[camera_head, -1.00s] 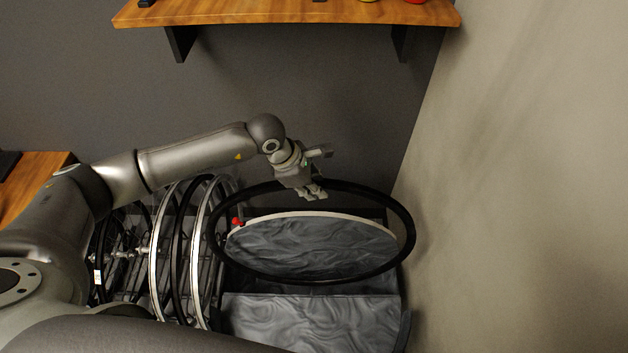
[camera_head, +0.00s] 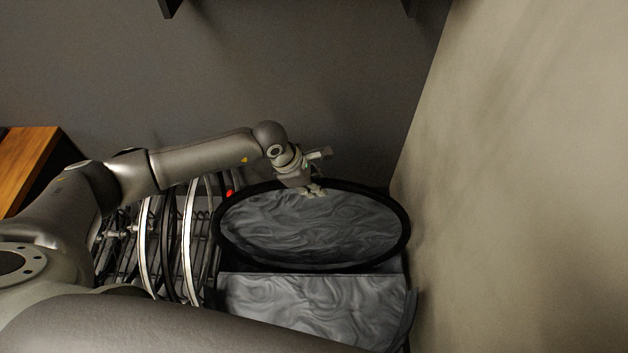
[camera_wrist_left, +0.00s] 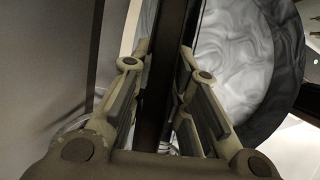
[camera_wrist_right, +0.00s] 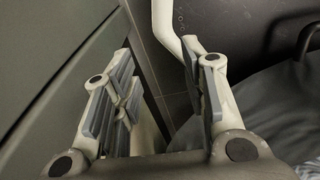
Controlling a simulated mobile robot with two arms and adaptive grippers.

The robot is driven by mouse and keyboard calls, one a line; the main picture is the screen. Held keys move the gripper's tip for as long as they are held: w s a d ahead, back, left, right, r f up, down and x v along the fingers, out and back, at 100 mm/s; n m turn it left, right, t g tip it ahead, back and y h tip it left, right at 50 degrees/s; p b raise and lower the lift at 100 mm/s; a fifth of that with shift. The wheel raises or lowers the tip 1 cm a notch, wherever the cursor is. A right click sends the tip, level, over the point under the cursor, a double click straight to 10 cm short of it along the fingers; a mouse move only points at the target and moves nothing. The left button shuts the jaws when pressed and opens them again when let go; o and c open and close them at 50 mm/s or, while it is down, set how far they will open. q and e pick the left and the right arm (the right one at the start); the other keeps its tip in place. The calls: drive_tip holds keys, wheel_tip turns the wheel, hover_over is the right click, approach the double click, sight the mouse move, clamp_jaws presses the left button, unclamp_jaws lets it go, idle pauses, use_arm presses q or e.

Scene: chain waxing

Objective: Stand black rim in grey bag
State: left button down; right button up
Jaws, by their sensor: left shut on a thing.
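The black rim (camera_head: 405,222) is a large thin hoop, held tilted over the grey bag (camera_head: 310,300) in the head view. My left gripper (camera_head: 314,190) is shut on the far upper edge of the rim. In the left wrist view the rim (camera_wrist_left: 165,75) passes between the fingers of my left gripper (camera_wrist_left: 160,100). Grey cloth shows through the hoop; how deep the rim sits in the bag cannot be told. My right gripper (camera_wrist_right: 160,90) shows only in its wrist view, with its fingers apart and nothing between them.
Several other wheels and rims (camera_head: 190,240) stand in a rack just left of the bag. A beige wall (camera_head: 520,180) rises close on the right and a dark wall (camera_head: 300,80) behind. A wooden table (camera_head: 28,165) is at the far left.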

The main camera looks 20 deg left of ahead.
use_arm(q)
wheel_tip(320, 180, down, 12)
drive_tip(key=b, duration=0.8)
drive_tip(key=shift+f+b, duration=0.35)
drive_tip(key=shift+b, duration=0.1)
drive_tip(key=shift+w+a+f+b, duration=0.1)
drive_tip(key=shift+w+b, duration=0.25)
drive_tip(key=shift+w+a+b, duration=0.15)
drive_tip(key=shift+w+b, duration=0.25)
drive_tip(key=shift+w, duration=0.1)
idle(0.4)
drive_tip(key=c, duration=1.3)
unclamp_jaws()
